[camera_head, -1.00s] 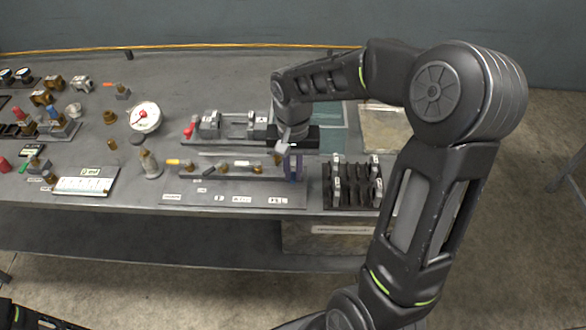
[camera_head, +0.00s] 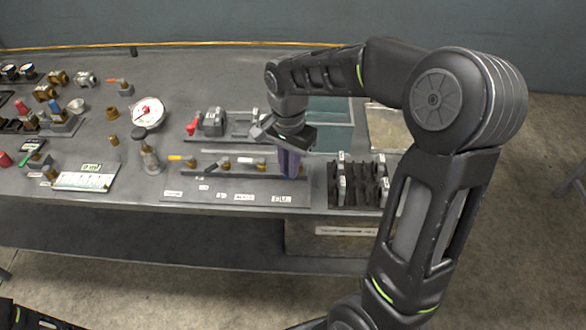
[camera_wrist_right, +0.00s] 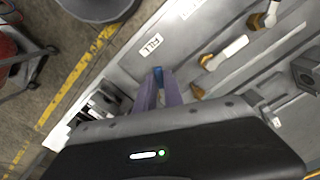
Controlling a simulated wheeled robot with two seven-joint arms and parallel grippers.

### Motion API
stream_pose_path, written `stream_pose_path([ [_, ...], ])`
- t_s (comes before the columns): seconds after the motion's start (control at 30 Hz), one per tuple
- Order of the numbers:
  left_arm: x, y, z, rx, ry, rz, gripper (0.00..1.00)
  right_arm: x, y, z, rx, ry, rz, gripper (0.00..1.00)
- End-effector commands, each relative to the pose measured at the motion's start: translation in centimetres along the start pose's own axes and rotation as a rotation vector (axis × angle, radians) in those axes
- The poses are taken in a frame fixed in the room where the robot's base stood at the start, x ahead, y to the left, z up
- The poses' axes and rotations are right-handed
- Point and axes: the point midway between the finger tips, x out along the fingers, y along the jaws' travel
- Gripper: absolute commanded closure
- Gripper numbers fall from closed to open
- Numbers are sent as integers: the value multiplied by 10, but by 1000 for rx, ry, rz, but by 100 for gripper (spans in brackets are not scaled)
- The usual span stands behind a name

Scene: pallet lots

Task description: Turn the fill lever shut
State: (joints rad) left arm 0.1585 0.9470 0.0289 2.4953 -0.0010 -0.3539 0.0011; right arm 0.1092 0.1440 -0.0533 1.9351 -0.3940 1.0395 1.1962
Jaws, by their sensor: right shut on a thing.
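My right gripper (camera_head: 289,172) points down at the right end of the grey valve panel (camera_head: 235,198). In the right wrist view its purple fingers (camera_wrist_right: 160,92) are close together beside the FILL label (camera_wrist_right: 150,45). They are shut on the fill lever, of which a blue bit (camera_wrist_right: 158,72) seems to show between the fingers. A brass piece (camera_wrist_right: 197,91), perhaps its valve body, shows beside the fingers. The lever's angle is mostly hidden. The FILL label also shows in the head view (camera_head: 281,198). My left gripper is out of view.
A valve with a white lever (camera_wrist_right: 229,50) is the nearest neighbour. A black rack (camera_head: 357,187) stands right of the panel, and a clear-sided bin (camera_head: 332,112) is behind the gripper. A round gauge (camera_head: 148,112) and several fittings lie to the left.

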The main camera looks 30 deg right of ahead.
Motion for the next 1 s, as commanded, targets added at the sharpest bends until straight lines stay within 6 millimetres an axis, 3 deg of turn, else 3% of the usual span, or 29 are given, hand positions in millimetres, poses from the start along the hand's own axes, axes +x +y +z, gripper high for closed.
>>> stream_pose_path([
  [1.0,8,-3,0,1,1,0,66,-1,-33,-16,925,0,-1,100],
])
